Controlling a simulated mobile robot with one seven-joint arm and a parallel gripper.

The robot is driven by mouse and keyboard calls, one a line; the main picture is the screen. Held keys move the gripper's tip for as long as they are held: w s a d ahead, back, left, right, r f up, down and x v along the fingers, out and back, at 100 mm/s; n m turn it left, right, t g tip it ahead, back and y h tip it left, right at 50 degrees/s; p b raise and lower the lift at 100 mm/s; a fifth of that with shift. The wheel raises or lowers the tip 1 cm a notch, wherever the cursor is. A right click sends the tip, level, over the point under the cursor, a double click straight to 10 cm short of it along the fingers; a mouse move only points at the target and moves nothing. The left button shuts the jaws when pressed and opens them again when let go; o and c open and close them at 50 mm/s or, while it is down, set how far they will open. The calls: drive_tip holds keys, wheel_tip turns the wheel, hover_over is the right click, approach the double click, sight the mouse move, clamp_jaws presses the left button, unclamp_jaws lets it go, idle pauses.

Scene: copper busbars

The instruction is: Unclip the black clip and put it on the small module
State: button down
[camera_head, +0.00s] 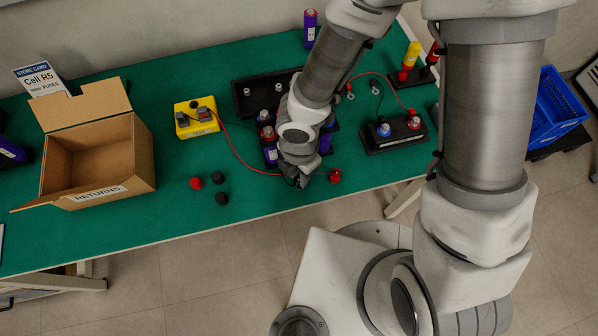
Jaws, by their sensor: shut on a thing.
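My gripper (302,183) is low over the front part of the green table, pointing down. It is shut on a small dark thing at its fingertips, which looks like the black clip; my fingers and wrist hide most of it. A red clip (335,176) lies just to its right. A low black module (395,134) with a blue and a red terminal stands to the right on the table, apart from my gripper; it looks like the small module. Cells with purple sides (270,155) stand right behind my gripper, partly hidden by my arm.
A yellow meter (196,118) with a red lead stands to the left. Red and black caps (218,178) lie in front of it. An open cardboard box (98,160) is at left. A black plate with studs (262,92) is behind. A blue crate (552,110) is off the right end.

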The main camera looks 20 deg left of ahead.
drive_tip(key=shift+f, duration=0.1)
idle(0.3)
drive_tip(key=shift+f+b, duration=0.55)
drive_tip(key=shift+b, duration=0.1)
drive_tip(key=shift+f, duration=0.25)
drive_tip(key=c, duration=0.7)
unclamp_jaws()
drive_tip(key=shift+o, duration=0.2)
wheel_tip(320, 180, up, 6)
drive_tip(key=p, duration=0.5)
drive_tip(key=shift+r, duration=0.15)
